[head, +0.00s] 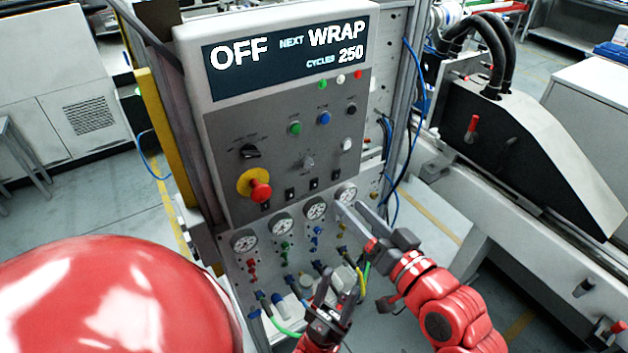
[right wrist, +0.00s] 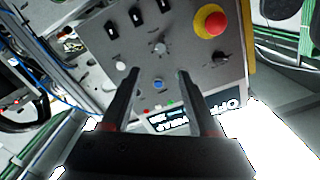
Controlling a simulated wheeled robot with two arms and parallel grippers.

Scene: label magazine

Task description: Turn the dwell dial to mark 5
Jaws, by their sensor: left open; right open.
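The dial (head: 307,162) is a small grey knob with marks around it, in the middle of the grey control panel. I take it for the dwell dial; its pointer setting is too small to read. In the right wrist view, turned upside down, the dial (right wrist: 160,48) lies beyond the fingertips, roughly between their lines. My right gripper (head: 350,206) is open and empty, below and right of the dial in the head view, apart from it; its fingers also show in the wrist view (right wrist: 158,74). My left gripper (head: 336,274) is open, low by the hoses.
A red emergency button (head: 260,191) and black selector (head: 249,151) sit left of the dial. Green (head: 295,128) and blue (head: 323,118) buttons are above it, switches (head: 313,184) and gauges (head: 315,208) below. The display (head: 287,53) reads OFF, NEXT WRAP, CYCLES 250.

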